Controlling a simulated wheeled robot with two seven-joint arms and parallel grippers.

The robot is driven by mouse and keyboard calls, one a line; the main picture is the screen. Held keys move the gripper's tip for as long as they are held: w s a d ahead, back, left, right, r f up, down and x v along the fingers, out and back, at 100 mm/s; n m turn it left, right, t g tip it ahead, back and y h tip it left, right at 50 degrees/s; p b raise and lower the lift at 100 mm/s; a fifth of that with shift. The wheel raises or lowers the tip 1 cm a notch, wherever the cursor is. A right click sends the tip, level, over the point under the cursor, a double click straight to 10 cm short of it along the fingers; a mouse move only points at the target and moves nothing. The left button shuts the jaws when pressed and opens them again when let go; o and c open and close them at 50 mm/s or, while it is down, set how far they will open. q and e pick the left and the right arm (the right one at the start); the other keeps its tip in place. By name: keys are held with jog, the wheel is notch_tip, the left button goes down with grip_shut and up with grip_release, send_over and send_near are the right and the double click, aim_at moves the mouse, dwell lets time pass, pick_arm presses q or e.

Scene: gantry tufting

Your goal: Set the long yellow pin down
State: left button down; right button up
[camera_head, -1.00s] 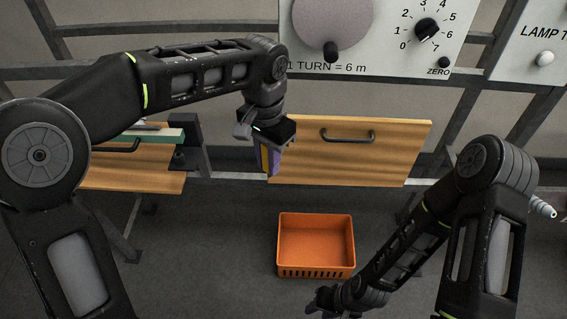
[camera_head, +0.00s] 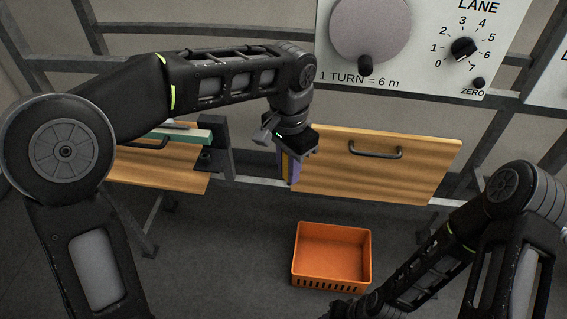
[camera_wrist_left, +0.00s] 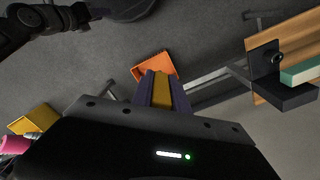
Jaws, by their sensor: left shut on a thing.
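My left gripper (camera_head: 291,178) hangs down in front of the left end of the wooden drawer front. It is shut on the long yellow pin (camera_head: 285,167), which shows as a narrow yellow strip beside the purple fingers. In the left wrist view the yellow pin (camera_wrist_left: 161,90) lies between the two purple fingers of the left gripper (camera_wrist_left: 163,88). The pin's lower end is hard to make out, and I cannot tell whether it touches anything. My right arm reaches in at lower right; its gripper is at the bottom edge, too cut off to read.
An orange bin (camera_head: 331,283) stands on the floor below and right of the left gripper. A wooden drawer front (camera_head: 400,178) with a black handle is behind it. A wooden board (camera_head: 160,175) with a green strip and a black bracket is at left. A dial panel (camera_head: 420,60) hangs above.

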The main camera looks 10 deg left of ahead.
pick_arm(q)
jog(key=w+d+f+m, duration=0.3)
jog(key=w+f+m, duration=0.1)
jog(key=f+m, duration=0.3)
jog(key=shift+d+f+m, duration=0.15)
jog(key=shift+f+m, duration=0.15)
jog(key=shift+m, duration=0.9)
jog(key=shift+s, duration=0.1)
jog(key=w+a+n, duration=0.1)
jog(key=a+n, duration=1.4)
jog(key=n, duration=0.2)
jog(key=shift+w+a, duration=0.25)
jog(key=shift+d, duration=0.1)
jog(key=s+d+r+m, duration=0.2)
jog(key=d+m, duration=0.2)
jog(key=d, duration=0.3)
jog(key=s+d+r+m, duration=0.2)
jog(key=d+r+m, duration=0.1)
jog(key=d, duration=0.4)
jog(key=shift+s+d+m, duration=0.25)
jog(key=shift+m, duration=0.15)
